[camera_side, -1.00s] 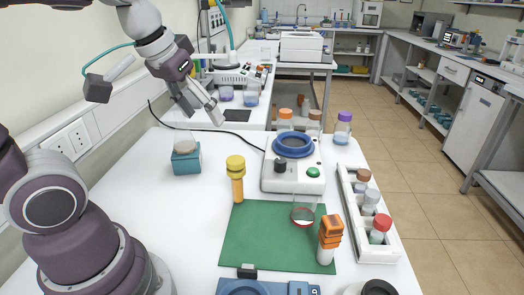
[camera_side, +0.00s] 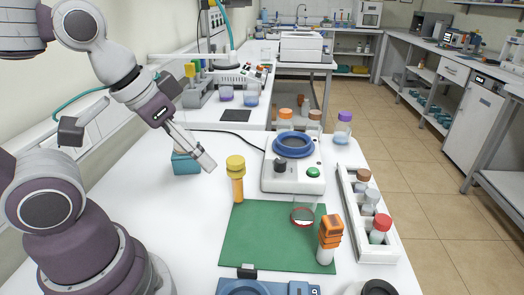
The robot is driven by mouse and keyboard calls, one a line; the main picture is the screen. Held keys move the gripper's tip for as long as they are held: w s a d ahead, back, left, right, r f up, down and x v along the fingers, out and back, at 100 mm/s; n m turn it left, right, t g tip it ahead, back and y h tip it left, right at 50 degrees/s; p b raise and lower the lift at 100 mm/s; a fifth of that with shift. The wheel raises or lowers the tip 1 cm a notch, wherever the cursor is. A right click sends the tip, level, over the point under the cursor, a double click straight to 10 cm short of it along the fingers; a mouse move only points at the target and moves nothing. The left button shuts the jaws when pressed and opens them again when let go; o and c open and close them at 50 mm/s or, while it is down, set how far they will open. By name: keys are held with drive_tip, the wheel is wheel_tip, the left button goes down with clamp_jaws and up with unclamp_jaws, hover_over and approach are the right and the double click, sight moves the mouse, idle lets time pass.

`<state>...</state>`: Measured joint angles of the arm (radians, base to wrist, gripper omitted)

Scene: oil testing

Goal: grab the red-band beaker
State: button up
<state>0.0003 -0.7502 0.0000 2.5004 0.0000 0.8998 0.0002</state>
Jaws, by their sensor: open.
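The red-band beaker (camera_side: 303,216) is a clear glass vessel with a red ring near its base. It stands on the green mat (camera_side: 260,250), in front of the white hotplate. My gripper (camera_side: 207,162) is open and empty, in the air to the upper left of the beaker. It is well apart from the beaker, and left of the yellow-capped orange tool.
The yellow-capped orange tool (camera_side: 236,178) stands between my gripper and the beaker. An orange-topped pipette-like tool (camera_side: 329,235) stands close right of the beaker. The hotplate (camera_side: 293,178) is behind, and a white rack (camera_side: 388,246) with capped bottles is at right. A teal block (camera_side: 186,163) sits behind my gripper.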

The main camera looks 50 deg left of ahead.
drive_tip(key=o, duration=0.5)
drive_tip(key=shift+c, duration=0.2)
drive_tip(key=m+g+h, duration=0.2)
drive_tip(key=m, duration=0.3)
hover_over(306, 196)
drive_tip(key=s, duration=0.5)
wheel_tip(306, 196, down, 6)
drive_tip(key=x, duration=1)
drive_tip(key=shift+a+f, duration=0.25)
drive_tip(key=shift+f, duration=0.2)
